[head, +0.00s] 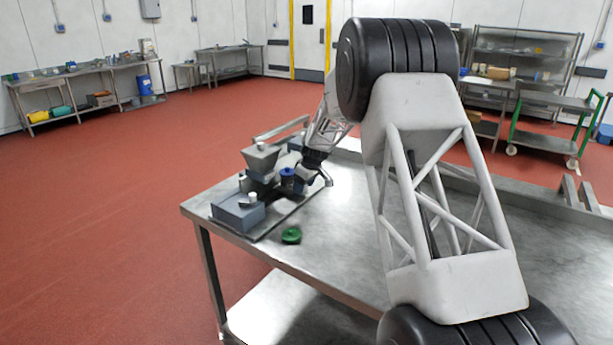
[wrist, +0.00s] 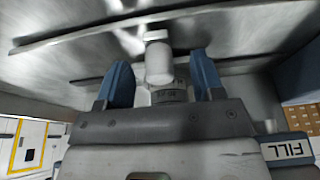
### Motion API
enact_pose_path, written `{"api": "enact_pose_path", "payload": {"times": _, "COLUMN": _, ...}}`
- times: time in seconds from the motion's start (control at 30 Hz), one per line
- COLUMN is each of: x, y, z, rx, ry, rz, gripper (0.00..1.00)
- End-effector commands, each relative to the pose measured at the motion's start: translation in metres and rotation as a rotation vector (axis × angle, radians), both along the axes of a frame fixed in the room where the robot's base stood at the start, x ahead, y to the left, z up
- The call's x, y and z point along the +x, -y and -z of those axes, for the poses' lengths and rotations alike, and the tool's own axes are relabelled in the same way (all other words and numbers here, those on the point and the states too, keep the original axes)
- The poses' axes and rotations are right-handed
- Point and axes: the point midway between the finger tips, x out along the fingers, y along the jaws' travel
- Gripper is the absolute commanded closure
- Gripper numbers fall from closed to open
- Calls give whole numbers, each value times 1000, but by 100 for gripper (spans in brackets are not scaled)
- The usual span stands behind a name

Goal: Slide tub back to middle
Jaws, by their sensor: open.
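My gripper (head: 312,178) is at the right side of the small bagger on the steel table in the head view. In the wrist view my gripper (wrist: 161,72) is open, with two blue fingers apart. A pale grey cylindrical part (wrist: 158,62) shows between the fingers, with a dark lettered band below it. I cannot tell whether it is the tub or touches a finger. A blue round container (head: 288,176) stands beside the gripper in the head view. A green round piece (head: 291,235) lies on the table in front. I cannot tell for sure which is the tub.
The bagger has a grey hopper (head: 261,158) and a blue-grey box (head: 238,212) with a white knob on top. A FILL label (wrist: 289,149) shows at the right of the wrist view. The steel table (head: 345,250) has bare room in front and right of the bagger.

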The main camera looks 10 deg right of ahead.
Motion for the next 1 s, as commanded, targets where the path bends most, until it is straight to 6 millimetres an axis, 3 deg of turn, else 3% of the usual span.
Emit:
{"api": "enact_pose_path", "payload": {"times": 0.7, "x": -9, "y": 9, "z": -43, "rx": 1, "ry": 1, "rz": 0, "gripper": 39}}
{"api": "enact_pose_path", "payload": {"times": 1.0, "x": -10, "y": 10, "z": -47, "rx": 0, "ry": 0, "rz": 0, "gripper": 39}}
